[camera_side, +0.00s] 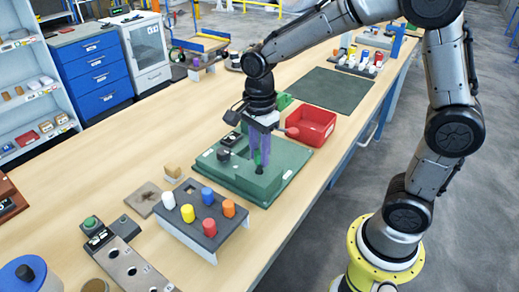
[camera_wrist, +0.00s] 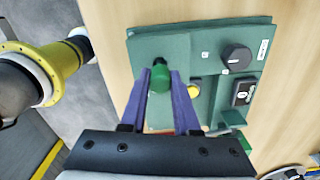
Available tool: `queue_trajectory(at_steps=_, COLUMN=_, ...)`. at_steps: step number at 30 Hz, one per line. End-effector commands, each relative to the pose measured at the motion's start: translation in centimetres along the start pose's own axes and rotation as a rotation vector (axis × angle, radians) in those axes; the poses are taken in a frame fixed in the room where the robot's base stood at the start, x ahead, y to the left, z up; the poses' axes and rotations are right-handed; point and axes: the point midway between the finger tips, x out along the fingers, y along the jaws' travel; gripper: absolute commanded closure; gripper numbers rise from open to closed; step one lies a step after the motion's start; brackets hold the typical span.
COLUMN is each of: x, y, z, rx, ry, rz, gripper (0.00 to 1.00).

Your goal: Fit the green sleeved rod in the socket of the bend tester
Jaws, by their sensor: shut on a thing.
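The green sleeved rod (camera_wrist: 161,79) is between the two purple fingers of my gripper (camera_wrist: 161,73) in the wrist view; the fingers are shut on it. In the side view the rod (camera_side: 258,157) shows as a small green piece between the fingertips of my gripper (camera_side: 259,163), upright over the front part of the bend tester. The bend tester (camera_side: 228,178) is a dark green block on a flat green base, and it also fills the upper middle of the wrist view (camera_wrist: 165,48). The socket is hidden by the fingers and rod. I cannot tell whether the rod's lower end is inside it.
The tester carries a black knob (camera_wrist: 236,56), a yellow button (camera_wrist: 193,90) and a small dark display box (camera_wrist: 243,92). A rack (camera_side: 185,228) of several coloured rods stands in front. A red bin (camera_side: 311,125) is behind right, near a dark mat (camera_side: 330,90).

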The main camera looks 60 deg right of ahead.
Motion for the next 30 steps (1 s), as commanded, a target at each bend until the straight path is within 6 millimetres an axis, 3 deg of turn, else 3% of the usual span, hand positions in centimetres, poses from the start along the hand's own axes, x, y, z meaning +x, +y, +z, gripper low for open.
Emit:
queue_trajectory(at_steps=28, x=2.1, y=0.0, z=0.0, rx=0.000, ry=0.000, rz=0.000, gripper=1.00)
queue_trajectory(at_steps=29, x=2.1, y=0.0, z=0.0, rx=0.000, ry=0.000, rz=-0.001, gripper=0.65)
queue_trajectory(at_steps=30, x=2.1, y=0.0, z=0.0, rx=0.000, ry=0.000, rz=-0.001, gripper=0.58)
